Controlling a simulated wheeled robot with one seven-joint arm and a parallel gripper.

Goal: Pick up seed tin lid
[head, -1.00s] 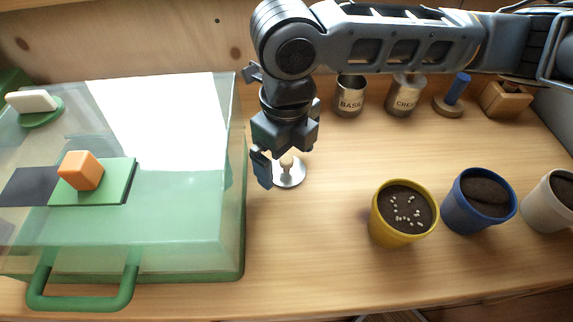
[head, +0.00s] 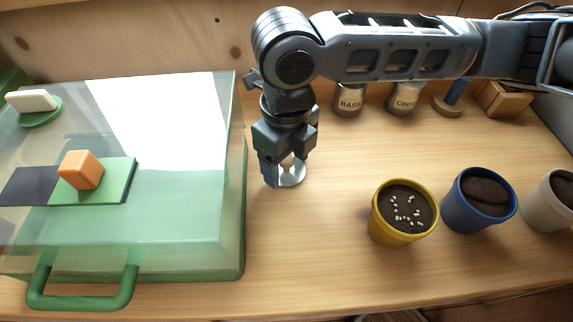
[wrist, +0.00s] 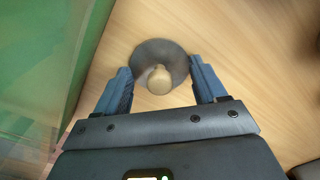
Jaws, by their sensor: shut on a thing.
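The seed tin lid is a round grey metal disc (head: 291,180) with a pale knob (head: 287,161), low at the worktop to the right of the green case. In the wrist view the lid (wrist: 176,54) lies between my fingers, with its knob (wrist: 159,80) facing the camera. The fingers hide part of the lid in the head view. I see no clear gap between lid and worktop.
A large green translucent case (head: 190,240) with a front handle stands close on the left. Yellow (head: 385,222), blue (head: 465,215) and pale pots stand at right. Tins labelled BASIL (head: 348,102) and CRESS (head: 404,101) stand behind. The worktop in front is clear.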

